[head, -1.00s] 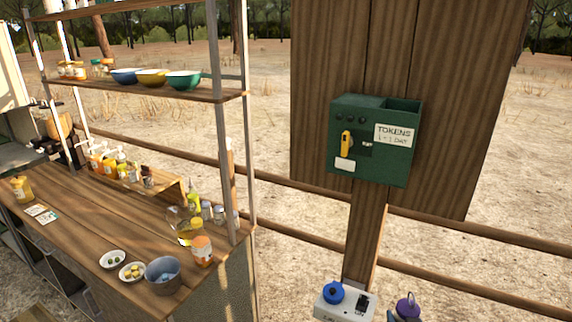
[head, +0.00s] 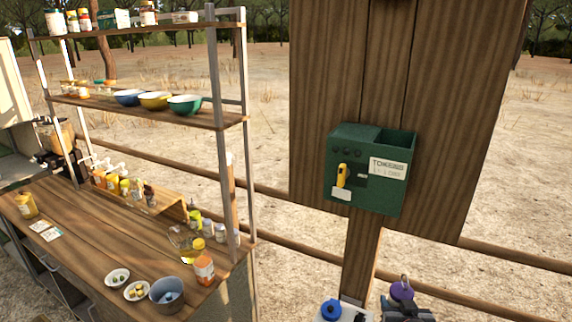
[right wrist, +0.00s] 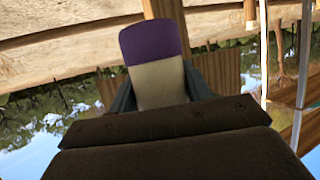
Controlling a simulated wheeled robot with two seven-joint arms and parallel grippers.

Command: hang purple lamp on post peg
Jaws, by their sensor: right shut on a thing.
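The purple lamp (head: 402,290) is at the bottom right of the head view, with a purple cap and a small ring on top. My right gripper (head: 408,307) is shut on it, and the lamp looks about upright. In the right wrist view the lamp (right wrist: 156,62) sits between the two fingers, showing a purple band and a cream body. The wooden post (head: 360,257) carries a wide board (head: 440,95) and stands behind the lamp. I cannot make out a peg on it. My left gripper is not in view.
A green token box (head: 368,185) is fixed to the board. A pale box with a blue knob (head: 331,309) is at the post's lower part, left of the lamp. A wooden counter (head: 95,235) with shelves, bowls and jars stands left. A rail fence runs behind.

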